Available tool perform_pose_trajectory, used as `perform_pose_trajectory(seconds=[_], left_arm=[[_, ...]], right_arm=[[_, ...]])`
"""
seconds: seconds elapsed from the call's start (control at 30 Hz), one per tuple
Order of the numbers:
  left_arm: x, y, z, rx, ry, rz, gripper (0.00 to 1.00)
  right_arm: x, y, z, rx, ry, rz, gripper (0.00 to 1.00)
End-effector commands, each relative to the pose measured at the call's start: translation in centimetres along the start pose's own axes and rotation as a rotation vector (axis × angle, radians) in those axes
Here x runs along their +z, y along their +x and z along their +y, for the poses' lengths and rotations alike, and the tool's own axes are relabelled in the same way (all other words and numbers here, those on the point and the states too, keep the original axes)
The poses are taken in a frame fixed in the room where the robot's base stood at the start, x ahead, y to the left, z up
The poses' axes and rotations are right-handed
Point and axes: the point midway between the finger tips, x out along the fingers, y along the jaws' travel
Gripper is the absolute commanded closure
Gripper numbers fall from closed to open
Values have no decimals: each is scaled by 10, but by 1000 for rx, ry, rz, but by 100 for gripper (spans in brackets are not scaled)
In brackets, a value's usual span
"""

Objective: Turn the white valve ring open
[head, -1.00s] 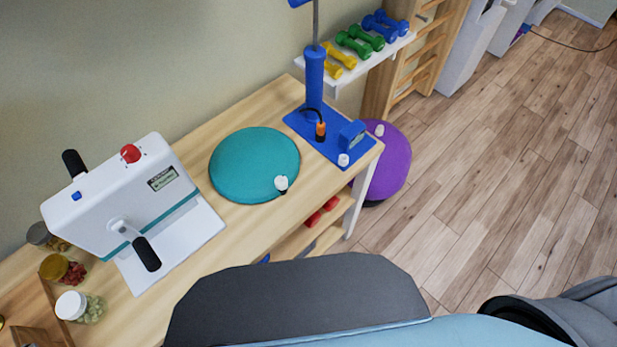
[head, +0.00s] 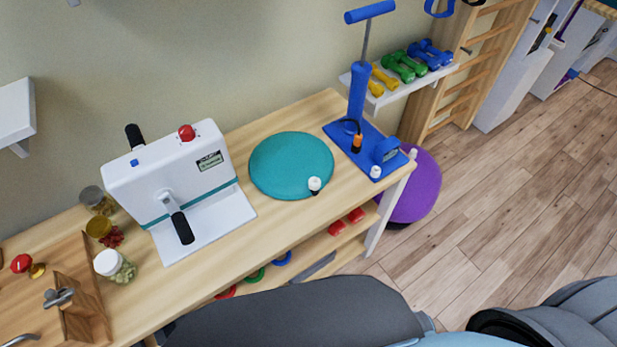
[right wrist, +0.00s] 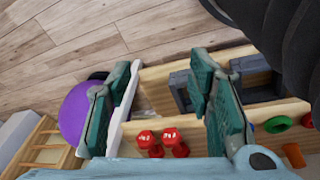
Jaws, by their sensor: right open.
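A small white valve ring (head: 314,184) with a dark lower part sits at the front edge of a round teal cushion (head: 280,160), which lies flat on the wooden table. How far the ring is turned is too small to tell. My right gripper (right wrist: 165,68) is open in the right wrist view, its two green-grey fingers apart with nothing between them. The ring and cushion do not show in that view. My left gripper shows in neither current view.
A blue pump (head: 357,95) stands right of the cushion, a white crank machine (head: 175,175) left. Jars, including a white-lidded one (head: 107,263), stand farther left. Red dumbbells (right wrist: 150,143) lie on the lower shelf. A purple ball (head: 418,190) rests beyond the table's right end.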

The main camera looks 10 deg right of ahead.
Motion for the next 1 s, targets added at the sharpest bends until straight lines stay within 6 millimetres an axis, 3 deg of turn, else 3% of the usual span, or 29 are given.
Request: perform_pose_trajectory(seconds=[0.1, 0.47, 0.5, 0.57, 0.83, 1.0], left_arm=[[10, -3, 0, 0, 1, -18, 52], [7, -7, 0, 0, 1, -14, 52], [6, -7, 0, 0, 0, -13, 52], [6, -8, 0, 0, 0, -12, 52], [9, -8, 0, 0, 1, -16, 52], [8, -7, 0, 0, 1, -15, 52]], right_arm=[[-41, -44, 1, 2, -9, 39, 53], [-105, -185, 1, 5, -33, 114, 53], [-118, -201, 0, 6, -38, 121, 53], [-140, -205, -2, 4, -51, 105, 53], [-241, -184, -22, -41, -139, 16, 53], [-324, -203, -48, -92, -258, -42, 53]])
